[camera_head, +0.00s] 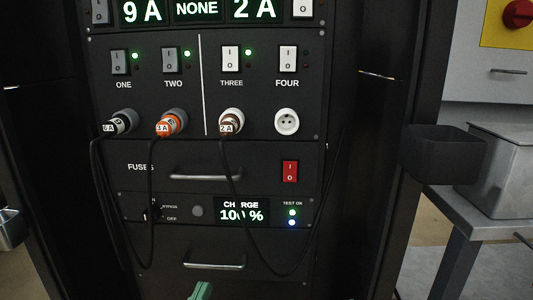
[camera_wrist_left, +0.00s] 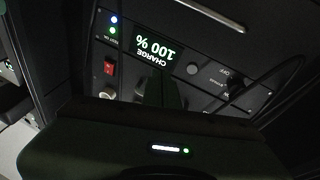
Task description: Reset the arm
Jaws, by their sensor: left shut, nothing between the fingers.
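My left gripper (camera_head: 201,291) shows only as a pale green tip at the bottom edge of the head view, in front of the rack's lower drawer. In the left wrist view its dark fingers (camera_wrist_left: 160,92) are together and empty, in front of the panel with the CHARGE 100 % display (camera_wrist_left: 158,48). Most of the left arm is out of the head view. My right gripper is not in view.
The black rack (camera_head: 255,172) has plugs labelled 6 A (camera_head: 112,127), 3 A (camera_head: 168,126) and 2 A (camera_head: 228,128), with hanging black cables. The socket under FOUR (camera_head: 286,121) is empty. A dark bin (camera_head: 440,155) and metal table (camera_head: 462,212) stand right.

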